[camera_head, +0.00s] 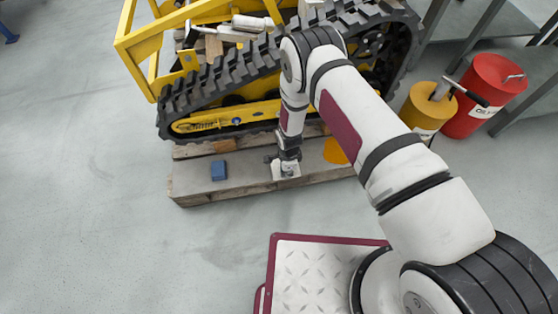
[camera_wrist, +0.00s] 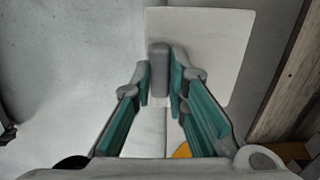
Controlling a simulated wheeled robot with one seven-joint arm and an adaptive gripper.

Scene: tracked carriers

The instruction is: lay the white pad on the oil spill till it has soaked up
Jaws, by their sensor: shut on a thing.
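The white pad (camera_wrist: 215,40) is a flat, pale square with a grey grip block (camera_wrist: 160,70) standing up from it. My gripper (camera_wrist: 161,88) is shut on this grip block. In the head view, the white pad (camera_head: 279,174) is under my gripper (camera_head: 288,164), at the grey top of the low wooden pallet (camera_head: 232,187). I cannot tell whether it touches that surface or hangs just above it. No oil spill shows clearly in either view; the pad and my gripper hide the patch beneath them.
A blue block (camera_head: 218,170) lies on the pallet left of the pad. An orange object (camera_head: 335,152) is close on the right. The yellow tracked carrier (camera_head: 230,117) stands right behind. Red (camera_head: 488,97) and yellow (camera_head: 426,107) cans stand at right. Floor at left is clear.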

